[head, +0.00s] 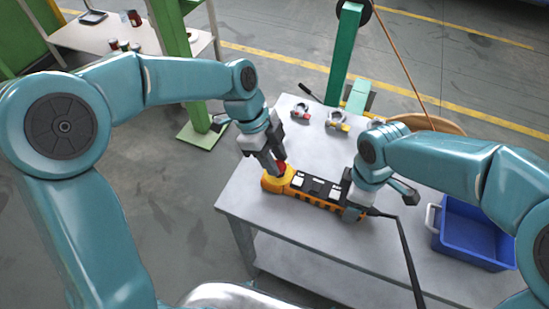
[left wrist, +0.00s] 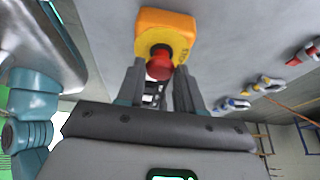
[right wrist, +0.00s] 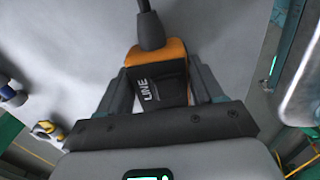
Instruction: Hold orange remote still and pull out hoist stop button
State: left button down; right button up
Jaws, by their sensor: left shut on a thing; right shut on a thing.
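The orange remote (head: 318,200) lies on the grey table with its row of dark and white keys facing up. Its red stop button (head: 281,166) is at the left end, on a yellow-orange housing. My left gripper (head: 279,168) points down there and is shut on the red button, which also shows between its fingers in the left wrist view (left wrist: 159,64). My right gripper (head: 355,208) is shut around the cable end of the remote. In the right wrist view the remote's black LINE-marked end (right wrist: 158,88) sits between the fingers. Part of the remote is hidden by my right gripper.
A black cable (head: 405,250) runs from the remote's right end over the table's front edge. A blue bin (head: 470,235) is at the right. Several small clamp-like parts (head: 338,121) lie at the table's back. The table's (head: 250,205) left front corner is bare.

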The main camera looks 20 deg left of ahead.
pick_arm(q)
jog(key=c, duration=0.7)
grip_release()
jog(key=shift+r, duration=0.15)
jog(key=v, duration=1.2)
jog(key=shift+s, duration=0.1)
pick_arm(e)
jog(key=o, duration=1.5)
